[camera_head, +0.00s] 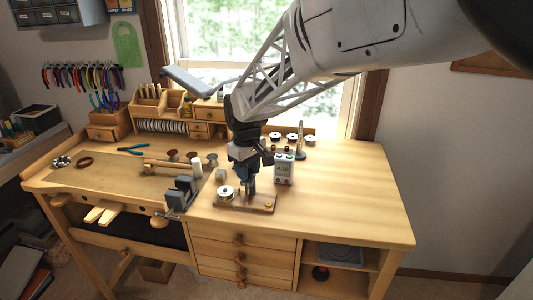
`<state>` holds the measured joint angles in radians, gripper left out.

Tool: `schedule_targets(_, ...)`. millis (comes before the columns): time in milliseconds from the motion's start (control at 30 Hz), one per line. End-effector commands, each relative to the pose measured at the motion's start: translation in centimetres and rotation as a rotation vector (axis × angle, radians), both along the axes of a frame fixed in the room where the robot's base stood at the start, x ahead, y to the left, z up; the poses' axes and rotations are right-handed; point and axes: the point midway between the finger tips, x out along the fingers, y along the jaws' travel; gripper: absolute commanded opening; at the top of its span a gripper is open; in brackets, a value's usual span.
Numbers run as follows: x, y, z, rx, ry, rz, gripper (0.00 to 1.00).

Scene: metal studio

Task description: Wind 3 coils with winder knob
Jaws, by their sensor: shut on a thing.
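The winder (263,207) is a low wooden board on the bench top, near the front edge and in the middle of the picture. A white spool or disc (225,192) stands at its left end. A small brass-coloured part (268,204) sits near its right end. My gripper (249,194) points down over the middle of the board and is shut on the winder knob, which its fingers mostly hide. The coils are too small to make out. A small pale box with a display (284,167) stands just behind and right of the gripper; its reading is not legible.
Several spools (292,137) and a dark cone (301,141) stand behind. A wooden organiser (160,112) is at back left. The bench's right side (355,200) is clear.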

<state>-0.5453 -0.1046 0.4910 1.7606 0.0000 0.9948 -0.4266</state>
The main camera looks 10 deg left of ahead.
Motion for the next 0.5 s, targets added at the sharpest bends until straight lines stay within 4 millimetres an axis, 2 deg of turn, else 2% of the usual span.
schedule_targets(500, -0.13, 0.17, 0.05, 0.001, -0.001, -0.485, 0.11)
